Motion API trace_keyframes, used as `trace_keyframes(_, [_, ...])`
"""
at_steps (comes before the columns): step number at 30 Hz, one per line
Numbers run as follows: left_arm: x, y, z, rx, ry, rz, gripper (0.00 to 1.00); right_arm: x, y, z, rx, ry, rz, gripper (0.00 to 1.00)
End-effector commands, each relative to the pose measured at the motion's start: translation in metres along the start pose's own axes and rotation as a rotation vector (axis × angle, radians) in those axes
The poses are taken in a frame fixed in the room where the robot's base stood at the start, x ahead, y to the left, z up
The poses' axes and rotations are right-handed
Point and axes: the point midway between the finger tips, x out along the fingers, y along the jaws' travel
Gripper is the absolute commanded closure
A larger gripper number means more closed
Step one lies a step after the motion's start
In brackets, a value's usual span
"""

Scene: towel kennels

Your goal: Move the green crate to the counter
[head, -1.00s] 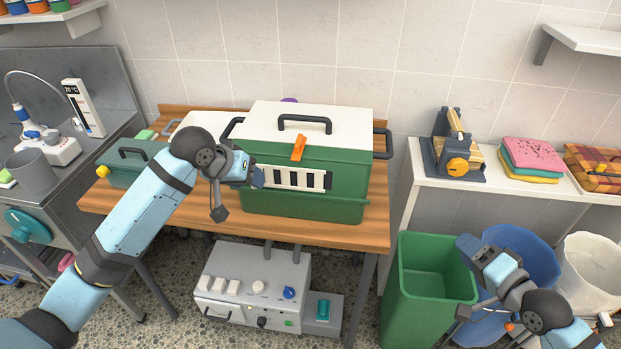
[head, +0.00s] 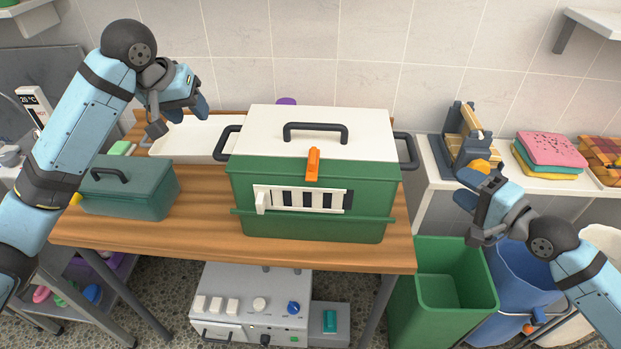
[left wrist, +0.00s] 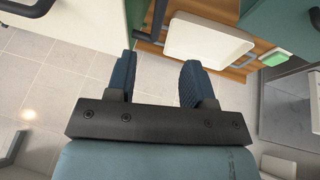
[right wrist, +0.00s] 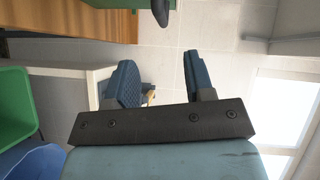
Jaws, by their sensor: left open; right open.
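The green crate (head: 310,195) stands upright on a wooden table. It has a white lid (head: 280,145) with a dark top handle, dark handles at both ends, an orange latch and a white barred front. My left gripper (head: 180,115) is open and empty, raised behind and left of the crate, above a white tray. My right gripper (head: 466,210) is open and empty to the right of the crate, in front of a white-topped counter (head: 433,168). Neither gripper touches the crate. The wrist views show empty space between the left fingers (left wrist: 158,75) and the right fingers (right wrist: 158,72).
A smaller green box (head: 130,190) and a white tray (head: 185,140) are left of the crate on the wooden table (head: 205,225). A green bin (head: 450,285) and blue bin (head: 522,285) stand at right. Folded towels (head: 550,150) and an orange-knobbed device (head: 463,140) occupy the counter.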

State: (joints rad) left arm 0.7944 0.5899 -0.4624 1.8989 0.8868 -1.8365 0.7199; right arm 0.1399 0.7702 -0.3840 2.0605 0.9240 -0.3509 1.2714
Motion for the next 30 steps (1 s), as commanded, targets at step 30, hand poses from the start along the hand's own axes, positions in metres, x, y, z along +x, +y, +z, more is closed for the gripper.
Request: trace_keyframes(30, [0.124, 0.0, 0.0, -0.001, -0.002, 0.0, 0.52, 0.124, 0.0, 0.0, 0.0, 0.0, 0.0, 0.51])
